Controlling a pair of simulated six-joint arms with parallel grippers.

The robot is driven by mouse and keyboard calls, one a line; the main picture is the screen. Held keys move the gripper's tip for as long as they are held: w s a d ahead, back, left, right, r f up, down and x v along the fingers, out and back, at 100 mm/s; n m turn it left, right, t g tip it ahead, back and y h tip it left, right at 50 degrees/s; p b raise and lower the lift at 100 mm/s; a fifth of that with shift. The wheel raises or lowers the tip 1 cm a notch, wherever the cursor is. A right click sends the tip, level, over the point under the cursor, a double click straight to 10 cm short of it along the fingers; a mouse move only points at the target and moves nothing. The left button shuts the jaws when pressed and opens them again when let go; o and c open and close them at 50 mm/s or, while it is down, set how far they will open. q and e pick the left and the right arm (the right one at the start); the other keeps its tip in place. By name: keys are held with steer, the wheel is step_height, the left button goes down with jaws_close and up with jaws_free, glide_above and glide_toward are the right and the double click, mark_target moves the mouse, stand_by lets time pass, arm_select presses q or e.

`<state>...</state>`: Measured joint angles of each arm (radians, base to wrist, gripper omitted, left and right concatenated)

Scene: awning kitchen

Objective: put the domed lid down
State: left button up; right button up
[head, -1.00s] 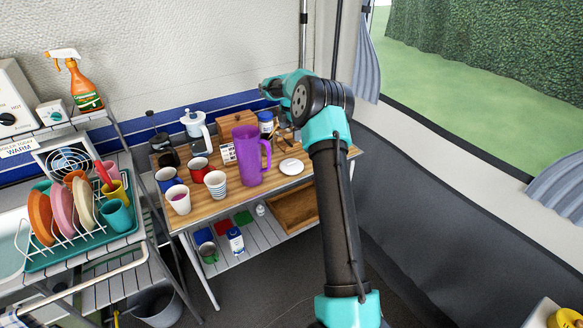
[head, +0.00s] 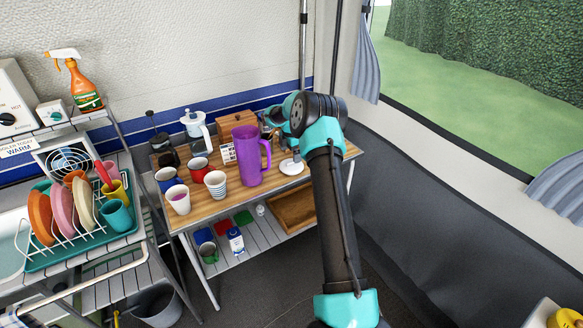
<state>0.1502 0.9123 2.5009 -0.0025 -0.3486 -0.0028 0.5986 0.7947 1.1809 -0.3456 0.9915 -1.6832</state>
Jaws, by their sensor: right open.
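A small round white piece (head: 291,167), which looks like the domed lid, lies on the right part of the wooden table top (head: 210,207). It is small here, so I cannot make out its dome clearly. My right gripper (head: 286,146) is low over the table, just behind and above the white piece. It is open, and I see nothing held in it. Whether a finger touches the white piece I cannot tell. My left gripper is out of view.
A tall purple pitcher (head: 247,158) stands close left of the white piece. Several cups, a moka pot (head: 196,130) and a wooden box (head: 235,123) fill the table further left and behind. A dish rack (head: 80,225) stands at the left.

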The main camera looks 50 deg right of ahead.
mark_target(291, 162)
steer(key=shift+f, duration=2.55)
steer(key=shift+s, duration=0.1)
steer(key=shift+c, duration=0.4)
steer(key=c, duration=0.7)
steer(key=shift+f, duration=0.1)
steer(key=shift+c, duration=0.6)
steer(key=shift+f, duration=0.1)
steer(key=shift+c, duration=0.4)
